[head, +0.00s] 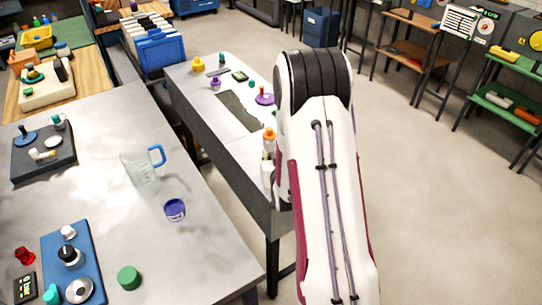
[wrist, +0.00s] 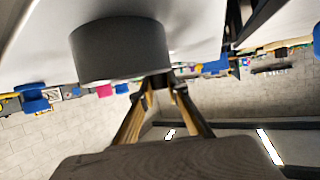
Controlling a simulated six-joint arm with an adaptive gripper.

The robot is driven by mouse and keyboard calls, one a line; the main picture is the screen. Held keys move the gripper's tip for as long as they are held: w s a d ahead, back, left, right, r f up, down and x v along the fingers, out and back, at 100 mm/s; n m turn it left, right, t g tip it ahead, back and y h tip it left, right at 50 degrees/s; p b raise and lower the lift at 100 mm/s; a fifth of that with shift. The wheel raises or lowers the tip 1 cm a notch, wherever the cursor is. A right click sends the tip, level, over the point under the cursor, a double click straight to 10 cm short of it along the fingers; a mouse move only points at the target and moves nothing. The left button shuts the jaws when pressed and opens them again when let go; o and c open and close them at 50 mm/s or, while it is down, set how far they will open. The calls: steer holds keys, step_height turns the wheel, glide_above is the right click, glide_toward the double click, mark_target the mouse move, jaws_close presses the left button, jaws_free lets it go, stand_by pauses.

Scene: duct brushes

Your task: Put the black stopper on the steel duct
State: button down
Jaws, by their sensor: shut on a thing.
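In the wrist view, my gripper (wrist: 160,86) has its brass-coloured fingers drawn together. A dark grey-black cylinder, which I take to be the black stopper (wrist: 120,50), is at the fingertips, and the fingers are shut on it. It is large in this view and hides part of a pale surface behind it. In the head view my arm covers the right of the middle, and neither the gripper nor the held stopper can be seen. I cannot make out the steel duct in either view.
A grey table (head: 110,200) holds a clear jug (head: 142,165), a purple-blue jar (head: 175,210), a green cylinder (head: 129,278) and a blue tray (head: 85,240) with small parts. A narrower bench (head: 190,95) beside it holds small coloured items. Open floor lies right of my arm.

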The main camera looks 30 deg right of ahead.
steer(key=shift+f, duration=0.2)
stand_by(0.3)
steer(key=c, duration=2)
jaws_free()
steer(key=shift+o, duration=0.2)
steer(key=shift+r, duration=0.15)
steer(key=shift+v, duration=3.8)
